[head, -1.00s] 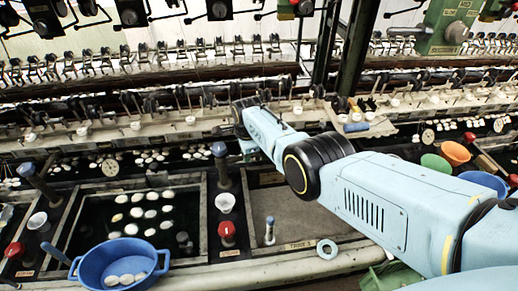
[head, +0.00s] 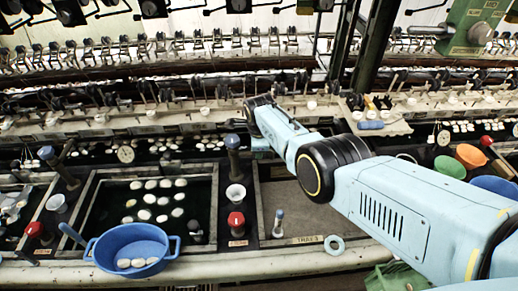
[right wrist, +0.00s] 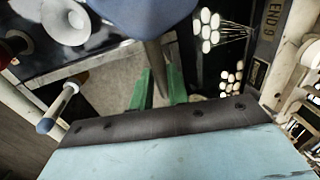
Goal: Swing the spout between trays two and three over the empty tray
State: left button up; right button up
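The post with a blue-grey cap (head: 232,143), which looks like the spout's handle, stands upright on the dark divider between the cocoon tray and the empty tray. The empty tray (head: 315,222) has a bare grey floor and lies right of the divider. My right gripper (head: 256,146) is just right of the cap. In the right wrist view, the cap (right wrist: 145,14) is large at the top. Its dark stem points down between the green fingers of my right gripper (right wrist: 160,90), which stand apart. I cannot tell whether they touch the stem. My left gripper is out of view.
The tray of white cocoons (head: 92,200) is left of the divider. A white funnel (head: 235,194) and a red knob (head: 236,220) stand in front of the post. A blue basin (head: 130,245) sits at the front edge.

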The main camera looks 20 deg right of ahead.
jog(key=o, duration=0.4)
jog(key=shift+s+r+p, duration=0.1)
jog(key=shift+r+p, duration=0.3)
jog(key=shift+r, duration=0.05)
jog(key=shift+s+a+r+p, duration=0.1)
jog(key=shift+s+r+p, duration=0.5)
jog(key=shift+r, duration=1.45)
jog(key=shift+s+a+r+p, duration=0.1)
jog(key=shift+s+r+p, duration=0.15)
jog(key=shift+r+p, duration=1.2)
jog(key=shift+s+a+r+p, duration=0.15)
jog(key=shift+s+r, duration=0.25)
jog(key=shift+r, duration=2.2)
